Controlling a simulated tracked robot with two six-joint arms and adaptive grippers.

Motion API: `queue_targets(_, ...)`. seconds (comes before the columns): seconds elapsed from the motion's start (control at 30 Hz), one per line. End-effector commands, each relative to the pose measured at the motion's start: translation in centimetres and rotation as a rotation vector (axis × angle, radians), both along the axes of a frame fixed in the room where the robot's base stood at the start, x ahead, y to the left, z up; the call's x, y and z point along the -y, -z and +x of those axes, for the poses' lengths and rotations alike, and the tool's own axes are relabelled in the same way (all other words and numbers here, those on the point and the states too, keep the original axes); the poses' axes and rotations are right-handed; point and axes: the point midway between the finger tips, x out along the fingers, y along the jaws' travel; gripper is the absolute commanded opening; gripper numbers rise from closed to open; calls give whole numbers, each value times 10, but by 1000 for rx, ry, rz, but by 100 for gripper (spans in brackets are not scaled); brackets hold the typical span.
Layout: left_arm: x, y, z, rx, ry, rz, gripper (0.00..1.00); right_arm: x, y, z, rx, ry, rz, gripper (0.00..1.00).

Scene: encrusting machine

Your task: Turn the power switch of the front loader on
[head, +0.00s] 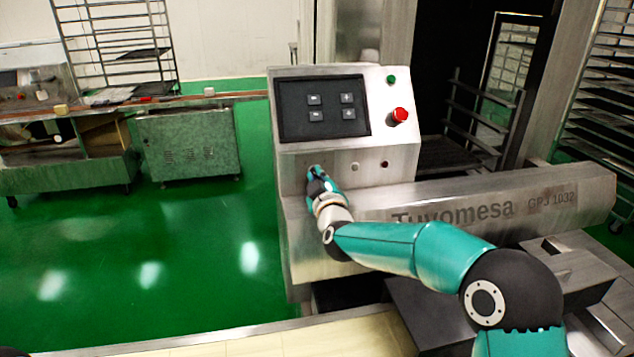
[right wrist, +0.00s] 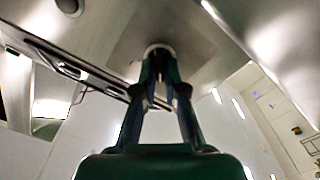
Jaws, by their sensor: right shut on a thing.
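The front loader's steel control box (head: 345,160) stands in the middle of the head view, with its dark screen at the upper left of its face. My right gripper (head: 317,174) is at the lower left of this face, below the screen. In the right wrist view its two fingers (right wrist: 160,72) are shut on a small round knob, the power switch (right wrist: 158,49), which stands out from the metal panel. The fingers mostly hide the switch, so its turned position cannot be told. My left gripper is out of view.
A red emergency button (head: 399,115) and a green button (head: 391,79) sit right of the screen (head: 323,108). Small buttons (head: 384,164) lie right of my gripper. The "Tuvomesa" beam (head: 480,205) runs right, below the box. Green floor (head: 200,235) is clear at left.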

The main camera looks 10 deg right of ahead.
Motion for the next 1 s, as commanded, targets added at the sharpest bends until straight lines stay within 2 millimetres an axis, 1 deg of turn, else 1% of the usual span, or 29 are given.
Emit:
queue_targets(0.03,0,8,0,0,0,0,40,-1,5,0,-3,-2,29,0)
queue_targets(0.4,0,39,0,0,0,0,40,0,6,0,-3,-3,353,0)
queue_targets(1.0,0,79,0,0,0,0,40,4,6,0,-4,1,924,0)
